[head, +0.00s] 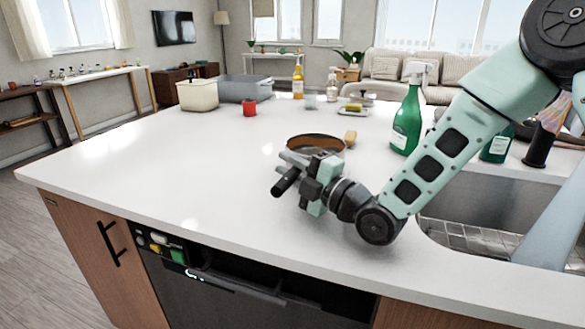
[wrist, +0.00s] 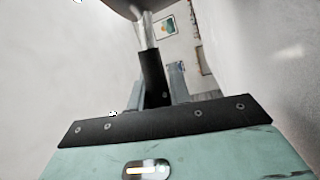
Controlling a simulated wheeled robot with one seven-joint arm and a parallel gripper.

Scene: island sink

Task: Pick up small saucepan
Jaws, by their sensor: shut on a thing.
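The small saucepan (head: 316,141) is on the white island counter in the head view, its brownish bowl just behind my gripper (head: 298,167). My gripper is shut on the saucepan's handle, and the black handle end sticks out at the front left of the fingers. In the wrist view the black handle (wrist: 154,76) with its metal neck runs between the fingers up to the dark bowl at the top edge. My gripper hides part of the saucepan, and I cannot tell whether the pan touches the counter.
A green spray bottle (head: 408,118) stands right of the saucepan, near the sink (head: 480,215). The counter's left side is clear.

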